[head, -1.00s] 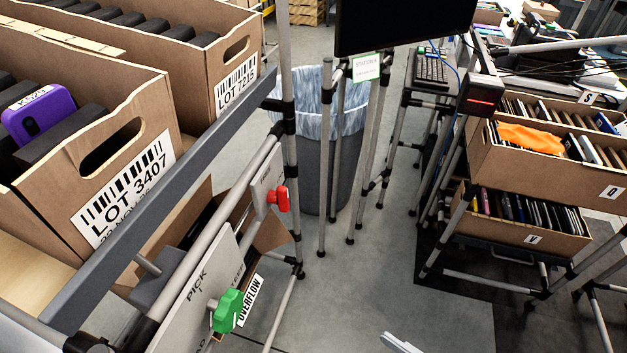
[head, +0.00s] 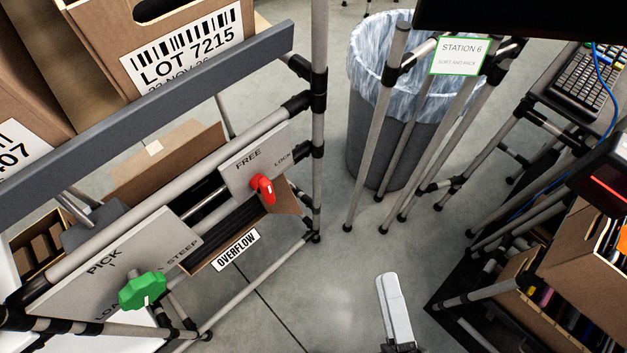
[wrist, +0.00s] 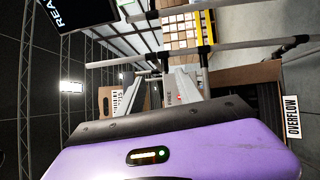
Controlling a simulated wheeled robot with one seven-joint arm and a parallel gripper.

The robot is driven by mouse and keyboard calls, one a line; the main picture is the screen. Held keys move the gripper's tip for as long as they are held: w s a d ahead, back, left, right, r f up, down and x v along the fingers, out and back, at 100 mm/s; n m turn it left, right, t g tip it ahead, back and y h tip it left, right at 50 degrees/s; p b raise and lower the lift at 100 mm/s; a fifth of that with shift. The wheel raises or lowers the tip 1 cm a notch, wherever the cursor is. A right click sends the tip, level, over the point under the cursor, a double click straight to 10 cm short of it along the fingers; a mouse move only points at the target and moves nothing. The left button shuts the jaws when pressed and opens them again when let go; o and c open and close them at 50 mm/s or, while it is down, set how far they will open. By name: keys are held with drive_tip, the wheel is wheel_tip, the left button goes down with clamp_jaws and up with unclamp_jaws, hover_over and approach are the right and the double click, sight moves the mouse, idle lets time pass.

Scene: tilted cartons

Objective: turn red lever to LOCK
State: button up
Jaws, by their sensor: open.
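The red lever (head: 262,188) sits on a grey plate (head: 238,172) fixed to the tube frame, at left of centre in the head view. The plate reads FREE at its upper middle and LOCK at its right. The lever's handle hangs downward, below the lettering; its exact setting is hard to tell. My gripper (wrist: 160,88) is open and empty in the wrist view. One pale finger (head: 395,310) shows at the bottom of the head view, well to the right of the lever and apart from it.
A green lever (head: 143,290) sits on a second plate marked PICK and STEEP, lower left. A dark rail and cartons (head: 185,35) stand above the red lever. An upright post (head: 319,120) and a bin (head: 385,140) stand to its right. Open floor lies between lever and finger.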

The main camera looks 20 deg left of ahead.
drive_tip(key=w+a+f+n+g+y, duration=0.2)
drive_tip(key=w+a+n+g+y, duration=0.15)
drive_tip(key=a+n, duration=0.6)
drive_tip(key=n+g+y, duration=0.2)
drive_tip(key=n+g, duration=0.4)
drive_tip(key=n, duration=0.9)
approach(271, 193)
drive_tip(key=x, duration=0.4)
drive_tip(key=shift+m+t, duration=0.25)
drive_tip(key=shift+m, duration=0.1)
drive_tip(key=x, duration=0.7)
drive_tip(key=shift+a+f, duration=0.1)
drive_tip(key=shift+a, duration=0.05)
drive_tip(key=shift+c, duration=0.4)
clamp_jaws()
